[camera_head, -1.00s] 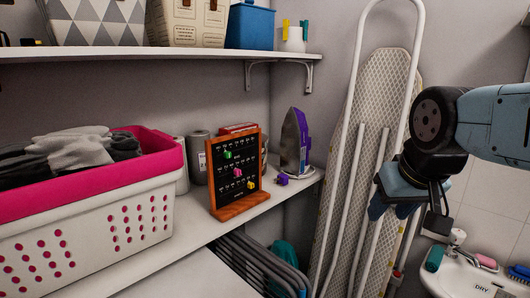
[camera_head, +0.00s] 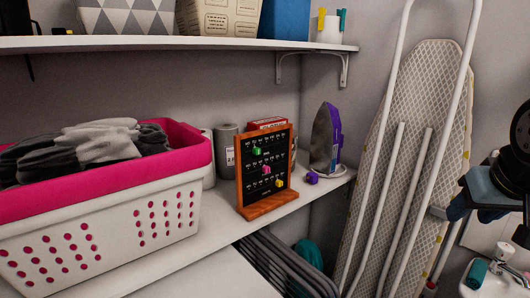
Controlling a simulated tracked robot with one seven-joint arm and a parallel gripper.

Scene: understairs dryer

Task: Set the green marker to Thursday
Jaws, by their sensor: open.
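A calendar board (camera_head: 243,182) with a black face and orange-brown wooden frame stands upright on the lower shelf. The green marker (camera_head: 256,151) sits on its upper row, toward the left. A pink marker (camera_head: 266,169) sits on the middle row and a yellow marker (camera_head: 279,183) on the lowest row. The row labels are too small to read. My gripper (camera_head: 478,212) is at the right edge, partly cut off, well right of the board, in front of the ironing board. It is open and nothing shows in it.
A white and pink laundry basket (camera_head: 100,228) with grey cloths stands left of the board. An iron (camera_head: 326,140) and a small purple object (camera_head: 312,178) are to its right. An upper shelf (camera_head: 150,43) overhangs. The ironing board (camera_head: 408,140) leans behind my arm. Folded racks (camera_head: 280,265) lie below.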

